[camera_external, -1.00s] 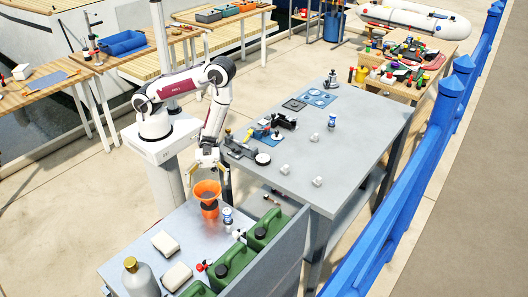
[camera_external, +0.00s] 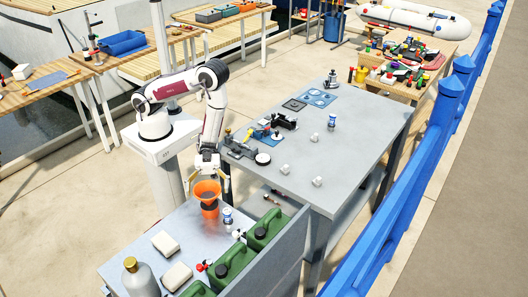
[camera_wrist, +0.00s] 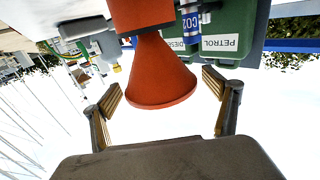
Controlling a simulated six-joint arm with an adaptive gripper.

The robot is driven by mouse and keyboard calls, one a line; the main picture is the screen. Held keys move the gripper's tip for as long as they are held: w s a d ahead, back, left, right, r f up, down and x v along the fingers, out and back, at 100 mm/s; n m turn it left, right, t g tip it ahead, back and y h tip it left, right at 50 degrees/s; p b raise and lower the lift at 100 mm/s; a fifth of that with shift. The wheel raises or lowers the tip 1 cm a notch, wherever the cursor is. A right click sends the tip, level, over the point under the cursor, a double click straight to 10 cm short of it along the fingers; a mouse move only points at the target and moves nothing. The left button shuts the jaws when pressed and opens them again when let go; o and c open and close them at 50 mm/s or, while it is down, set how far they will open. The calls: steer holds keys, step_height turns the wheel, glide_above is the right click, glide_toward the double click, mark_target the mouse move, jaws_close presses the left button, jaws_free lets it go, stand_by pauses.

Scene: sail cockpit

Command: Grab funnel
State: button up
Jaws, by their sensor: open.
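The orange funnel (camera_external: 208,190) stands with its wide mouth up on the near low grey table. Its cone and an orange part beyond it fill the upper middle of the wrist view (camera_wrist: 162,78), where it appears upside down. My gripper (camera_external: 208,178) is at the funnel's rim in the external view, on its far side. In the wrist view my gripper's (camera_wrist: 163,90) fingers are spread wide, one on each side of the cone, with gaps between them and the funnel. Nothing is held.
A small blue-and-white can (camera_external: 227,215) stands close right of the funnel. Green canisters (camera_external: 264,229) line the grey upright panel (camera_external: 285,245). Two whitish blocks and a grey bottle (camera_external: 138,278) stand nearer the camera. A larger grey table (camera_external: 340,165) lies beyond.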

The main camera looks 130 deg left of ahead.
steer(key=shift+w+d, duration=0.25)
stand_by(0.4)
steer(key=c, duration=1.2)
